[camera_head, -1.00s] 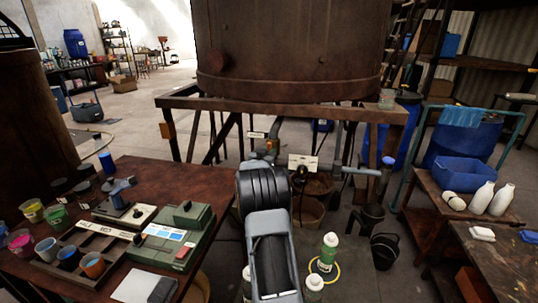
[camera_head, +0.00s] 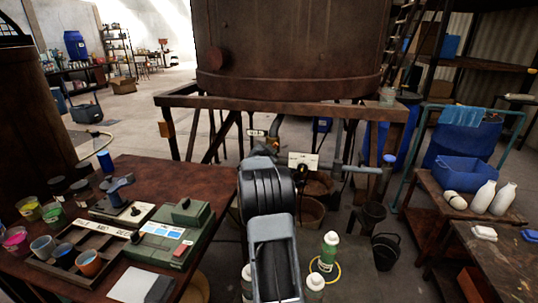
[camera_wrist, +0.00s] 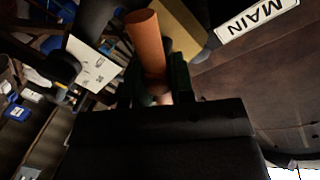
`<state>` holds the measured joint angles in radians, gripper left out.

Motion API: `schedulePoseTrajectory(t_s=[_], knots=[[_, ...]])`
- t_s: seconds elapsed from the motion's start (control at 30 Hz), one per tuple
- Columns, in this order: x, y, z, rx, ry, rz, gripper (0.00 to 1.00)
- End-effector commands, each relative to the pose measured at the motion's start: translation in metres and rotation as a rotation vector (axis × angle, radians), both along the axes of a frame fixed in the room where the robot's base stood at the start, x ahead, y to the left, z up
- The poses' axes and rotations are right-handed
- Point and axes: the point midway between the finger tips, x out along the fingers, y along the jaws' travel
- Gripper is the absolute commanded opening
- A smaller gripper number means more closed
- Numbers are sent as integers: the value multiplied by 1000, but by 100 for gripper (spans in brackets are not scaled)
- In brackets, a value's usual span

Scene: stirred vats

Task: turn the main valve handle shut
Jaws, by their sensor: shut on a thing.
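The main valve handle (camera_wrist: 146,42) is an orange-red bar in the wrist view, beside a plate (camera_wrist: 257,18) reading MAIN. My gripper (camera_wrist: 159,80) is shut on the handle, with a dark finger on each side of it. The handle's outer end sticks out between the fingers, toward the top of the picture. In the head view the valve (camera_head: 272,144) shows as a small orange part on the pipe under the big rusty vat (camera_head: 290,50). There my arm hides the gripper and most of the handle.
A second pale sign (camera_head: 303,160) hangs on the pipework to the right. Buckets (camera_head: 385,250) and white-green bottles (camera_head: 328,248) stand on the floor at right. A rusty table (camera_head: 165,175) with pots and a green box is at left. The vat frame (camera_head: 280,106) crosses above.

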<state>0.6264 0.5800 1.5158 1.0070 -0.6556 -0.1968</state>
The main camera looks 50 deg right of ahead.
Motion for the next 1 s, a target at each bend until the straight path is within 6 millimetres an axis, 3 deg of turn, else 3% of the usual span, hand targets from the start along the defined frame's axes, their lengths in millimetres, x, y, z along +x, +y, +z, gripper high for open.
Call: schedulePoseTrajectory(t_s=[0.6,1.0], knots=[[-3,-2,-9,308,-489,-5,0],[-3,-2,-10,451,-713,-4,0]])
